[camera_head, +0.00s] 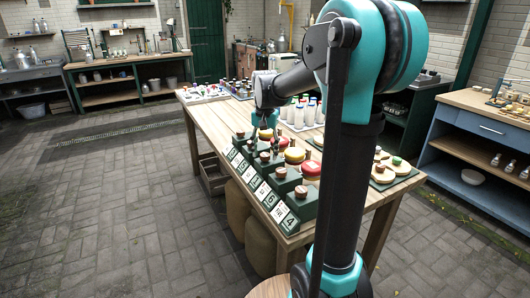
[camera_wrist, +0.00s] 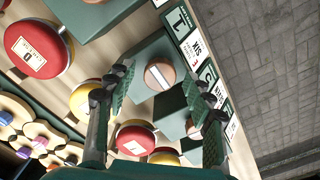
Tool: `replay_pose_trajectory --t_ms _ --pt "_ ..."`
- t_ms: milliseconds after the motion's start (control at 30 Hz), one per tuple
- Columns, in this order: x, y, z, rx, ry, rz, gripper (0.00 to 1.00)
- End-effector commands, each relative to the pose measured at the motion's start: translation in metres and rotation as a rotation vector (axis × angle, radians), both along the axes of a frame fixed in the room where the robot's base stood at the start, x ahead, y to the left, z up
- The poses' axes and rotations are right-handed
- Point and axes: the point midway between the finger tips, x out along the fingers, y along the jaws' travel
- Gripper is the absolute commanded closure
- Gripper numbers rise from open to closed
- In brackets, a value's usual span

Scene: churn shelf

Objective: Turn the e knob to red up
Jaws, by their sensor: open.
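A row of wooden round knobs on dark green blocks runs along the table's near-left edge in the head view, such as the front knob (camera_head: 301,192). White label cards (camera_head: 271,200) face outward below them; I cannot tell for sure which one is marked e. In the wrist view one wooden knob (camera_wrist: 159,75) with a pale stripe sits on its green block, just beyond my gripper (camera_wrist: 165,95). Another knob (camera_wrist: 193,130) is partly hidden by the right finger. My gripper shows small over the row in the head view (camera_head: 264,138).
Red and yellow round pieces (camera_wrist: 135,138) lie beside the blocks. White bottles (camera_head: 300,112) stand behind them on the wooden table (camera_head: 212,122). A board with small pieces (camera_head: 392,172) lies at right. Paved floor (camera_head: 120,200) is open at left.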

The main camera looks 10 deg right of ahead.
Motion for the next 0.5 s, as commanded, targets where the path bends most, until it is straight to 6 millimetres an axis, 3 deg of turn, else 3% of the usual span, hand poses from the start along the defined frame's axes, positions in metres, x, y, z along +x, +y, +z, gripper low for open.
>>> replay_pose_trajectory --t_ms 300,500 --pt "0.0001 0.0000 -0.0020 0.000 0.000 0.000 0.48" --pt "0.0000 0.0000 -0.0019 0.000 0.000 0.000 0.73"
